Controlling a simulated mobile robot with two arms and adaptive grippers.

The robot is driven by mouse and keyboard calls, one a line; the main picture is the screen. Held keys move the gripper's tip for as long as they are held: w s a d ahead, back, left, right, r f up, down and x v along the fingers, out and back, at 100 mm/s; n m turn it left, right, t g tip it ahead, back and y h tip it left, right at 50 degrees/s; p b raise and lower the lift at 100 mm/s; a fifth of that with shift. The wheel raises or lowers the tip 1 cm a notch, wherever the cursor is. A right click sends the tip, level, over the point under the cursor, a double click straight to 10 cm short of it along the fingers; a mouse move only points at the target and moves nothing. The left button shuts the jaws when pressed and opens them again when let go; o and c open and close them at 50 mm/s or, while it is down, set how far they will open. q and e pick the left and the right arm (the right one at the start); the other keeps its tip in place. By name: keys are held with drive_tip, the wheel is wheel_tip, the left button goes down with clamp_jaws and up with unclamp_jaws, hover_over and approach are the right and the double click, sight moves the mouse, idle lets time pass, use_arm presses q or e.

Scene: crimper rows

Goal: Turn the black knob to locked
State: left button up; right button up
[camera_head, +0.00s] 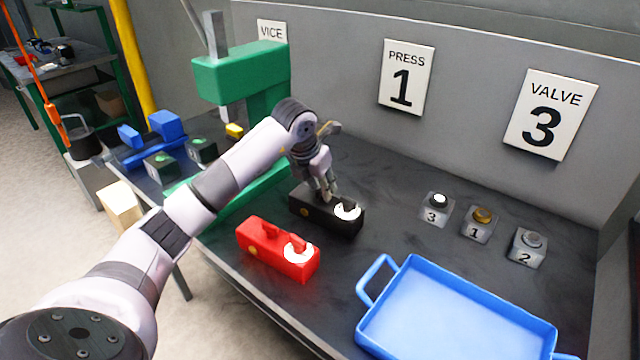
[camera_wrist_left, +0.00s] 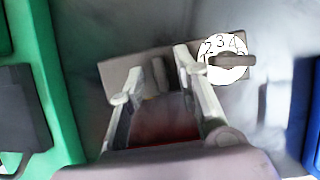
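A black box (camera_head: 345,222) stands on the dark bench in the head view, with a yellow spot on its front and a white dial (camera_head: 347,211) on top. In the left wrist view the dial (camera_wrist_left: 222,62) shows numbers, and a dark bar-shaped pointer (camera_wrist_left: 234,61) points right. An upright dark fin (camera_wrist_left: 159,75) stands on the box beside it. My left gripper (camera_head: 328,197) is directly over the box. Its fingers (camera_wrist_left: 155,84) are apart, one on each side of the fin, with gaps visible. I cannot tell any contact. My right gripper is not in view.
A similar red box (camera_head: 262,250) stands in front of the black one. A blue tray (camera_head: 375,325) is at the front right, with several small knob blocks (camera_head: 480,225) behind it. A green press (camera_head: 230,82) and blue vice (camera_head: 140,150) stand left. Bench between black box and blocks is clear.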

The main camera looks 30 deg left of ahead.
use_arm(q)
clamp_jaws()
idle(0.4)
